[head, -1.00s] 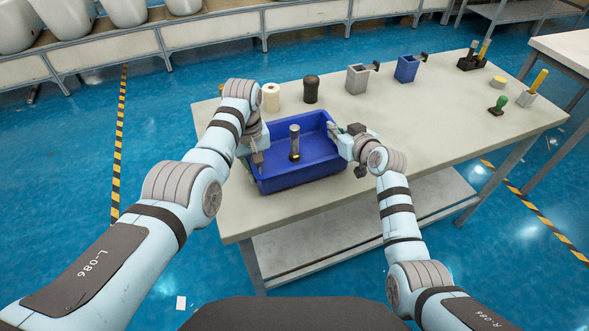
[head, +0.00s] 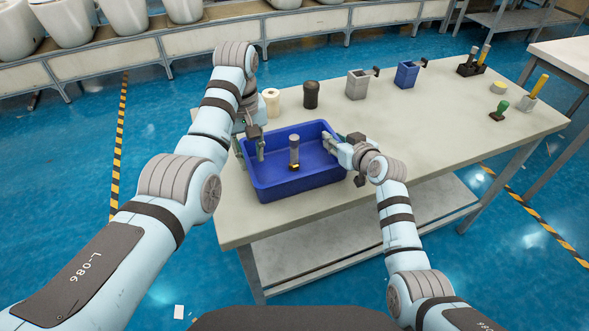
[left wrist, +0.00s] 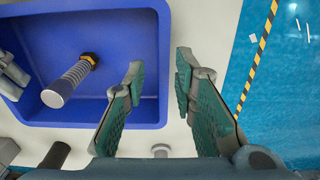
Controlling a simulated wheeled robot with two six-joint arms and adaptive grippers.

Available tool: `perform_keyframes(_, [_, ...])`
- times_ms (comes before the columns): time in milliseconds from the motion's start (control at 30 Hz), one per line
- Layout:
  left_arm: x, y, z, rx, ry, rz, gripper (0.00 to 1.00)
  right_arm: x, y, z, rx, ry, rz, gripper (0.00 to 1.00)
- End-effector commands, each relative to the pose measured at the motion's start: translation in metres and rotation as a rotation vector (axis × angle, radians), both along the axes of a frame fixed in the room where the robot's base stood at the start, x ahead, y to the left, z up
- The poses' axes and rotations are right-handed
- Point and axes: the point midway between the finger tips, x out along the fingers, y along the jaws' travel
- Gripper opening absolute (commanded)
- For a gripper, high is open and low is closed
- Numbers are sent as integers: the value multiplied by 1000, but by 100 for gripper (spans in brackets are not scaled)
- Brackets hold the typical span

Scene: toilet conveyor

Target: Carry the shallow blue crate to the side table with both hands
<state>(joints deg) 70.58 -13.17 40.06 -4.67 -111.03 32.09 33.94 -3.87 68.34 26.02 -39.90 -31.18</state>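The shallow blue crate (head: 300,182) sits on the large worktable (head: 440,150) near its left end. It holds a grey cylindrical part with a brass-coloured fitting (head: 294,150). My left gripper (head: 254,148) is at the crate's left wall. In the left wrist view my left gripper (left wrist: 160,75) is open, with one finger over the inside of the crate (left wrist: 110,118) and one outside, the wall between them with gaps. My right gripper (head: 331,145) is at the crate's right wall; its finger spacing is unclear. A white-topped table (head: 567,50), possibly the side table, stands at the right edge.
Behind the crate stand a cream roll (head: 271,101), a black cylinder (head: 311,95), a grey bin (head: 357,84) and a blue bin (head: 407,74). Stamps and holders stand farther right. The worktable's right front is clear. A conveyor (head: 190,45) with toilets runs behind.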

Motion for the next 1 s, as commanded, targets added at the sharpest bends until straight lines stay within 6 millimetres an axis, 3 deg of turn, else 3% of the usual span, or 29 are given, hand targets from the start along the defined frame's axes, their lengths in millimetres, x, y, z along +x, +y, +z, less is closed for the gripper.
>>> perform_keyframes(100, [0,0,21,-1,-1,0,25,0,0,0,0,0,0,25])
perform_keyframes(267, [0,0,28,1,1,0,25,-9,-4,4,0,-1,-1,25])
perform_keyframes(700, [0,0,27,1,0,1,25,-97,-38,42,-1,0,-1,25])
perform_keyframes(1000, [0,0,27,1,0,1,25,-104,-41,46,0,0,0,25])
